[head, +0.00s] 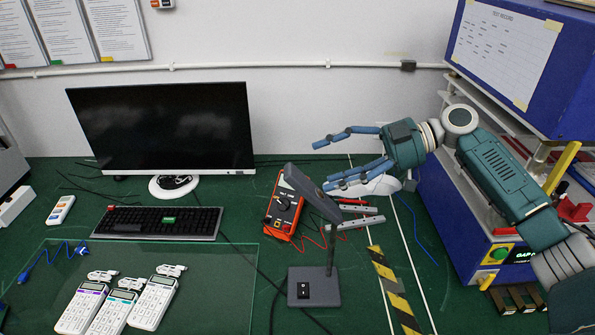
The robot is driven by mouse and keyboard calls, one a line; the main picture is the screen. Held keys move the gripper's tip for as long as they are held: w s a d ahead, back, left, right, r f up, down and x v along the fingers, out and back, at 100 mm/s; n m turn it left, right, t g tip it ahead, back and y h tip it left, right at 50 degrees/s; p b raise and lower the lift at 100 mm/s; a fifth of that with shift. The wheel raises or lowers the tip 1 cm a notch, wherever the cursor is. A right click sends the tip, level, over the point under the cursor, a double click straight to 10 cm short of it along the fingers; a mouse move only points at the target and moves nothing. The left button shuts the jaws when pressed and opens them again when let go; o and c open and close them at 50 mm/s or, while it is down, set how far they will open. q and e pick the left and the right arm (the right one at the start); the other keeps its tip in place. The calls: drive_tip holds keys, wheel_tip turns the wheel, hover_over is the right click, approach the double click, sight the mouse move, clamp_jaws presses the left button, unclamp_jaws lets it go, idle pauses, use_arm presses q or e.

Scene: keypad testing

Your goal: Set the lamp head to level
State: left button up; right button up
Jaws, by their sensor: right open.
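The lamp stands on the green bench, with a dark grey square base (314,288) carrying a black switch and a thin upright post. Its flat grey lamp head (312,191) is tilted, sloping down from upper left to lower right. My right gripper (322,164) comes in from the right, with its blue fingers spread wide and nothing between them. The lower fingertip shows close to the right side of the lamp head; I cannot tell whether they touch. My left gripper is not in view.
An orange multimeter (284,206) with red leads lies behind the lamp. A monitor (163,127) and keyboard (158,223) are at left. Several white keypads (152,303) lie on a glass-like mat at front left. A blue test cabinet (458,228) stands at right.

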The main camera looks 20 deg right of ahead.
sight(303, 176)
drive_tip(key=p+x, duration=0.2)
drive_tip(key=x, duration=0.4)
drive_tip(key=shift+w+a, duration=0.2)
drive_tip(key=shift+w+a+f+p, duration=0.1)
drive_tip(key=shift+a+f+p, duration=0.25)
drive_tip(key=shift+a, duration=0.25)
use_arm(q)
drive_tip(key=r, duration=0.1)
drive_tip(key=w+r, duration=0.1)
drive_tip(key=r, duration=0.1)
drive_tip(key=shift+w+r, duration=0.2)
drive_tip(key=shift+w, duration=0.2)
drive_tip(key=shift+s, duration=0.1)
